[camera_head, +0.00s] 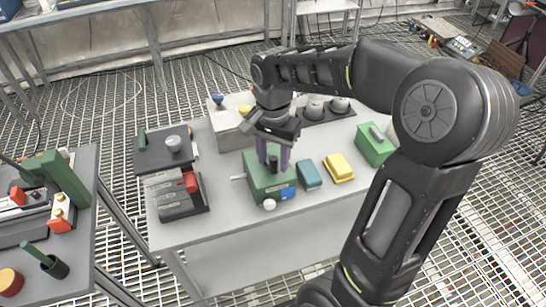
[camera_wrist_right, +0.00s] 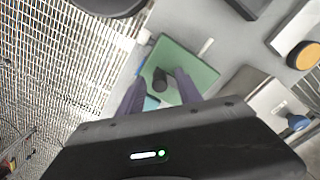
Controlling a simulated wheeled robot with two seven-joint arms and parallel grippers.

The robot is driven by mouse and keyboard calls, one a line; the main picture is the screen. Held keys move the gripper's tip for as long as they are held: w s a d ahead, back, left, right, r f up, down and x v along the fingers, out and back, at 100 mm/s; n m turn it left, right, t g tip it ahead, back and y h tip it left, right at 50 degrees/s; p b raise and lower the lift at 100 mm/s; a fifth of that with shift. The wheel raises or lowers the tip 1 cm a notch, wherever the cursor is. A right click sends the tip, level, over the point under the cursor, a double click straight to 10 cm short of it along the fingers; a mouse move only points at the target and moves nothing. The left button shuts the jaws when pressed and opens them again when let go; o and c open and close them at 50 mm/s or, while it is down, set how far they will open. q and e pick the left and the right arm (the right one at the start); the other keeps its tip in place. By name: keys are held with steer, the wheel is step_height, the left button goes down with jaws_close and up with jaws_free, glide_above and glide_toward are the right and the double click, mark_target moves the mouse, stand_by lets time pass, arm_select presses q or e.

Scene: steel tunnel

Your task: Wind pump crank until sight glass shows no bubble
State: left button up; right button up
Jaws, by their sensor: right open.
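A green box-shaped pump (camera_head: 262,183) stands on the grey table, with a dark upright knob (camera_head: 273,163) on top. In the right wrist view the green top (camera_wrist_right: 195,68) and the round black knob (camera_wrist_right: 160,80) show. A blue patch (camera_head: 288,193) and a white round knob (camera_head: 269,204) are on its front. I cannot make out a bubble. My right gripper (camera_head: 273,156) points down over the pump, open, with its purple fingers on either side of the knob; I cannot tell whether they touch it. My left gripper is not in view.
A teal block (camera_head: 309,174), a yellow block (camera_head: 339,168) and a green case (camera_head: 375,147) stand to the right. A dark stacked unit with a red part (camera_head: 191,182) stands left. A beige box (camera_head: 228,128) and a dark tray of cups (camera_head: 328,112) are behind.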

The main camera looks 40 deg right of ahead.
mark_target(273, 158)
step_height(273, 158, up, 8)
steer(key=shift+f, duration=0.2)
stand_by(0.3)
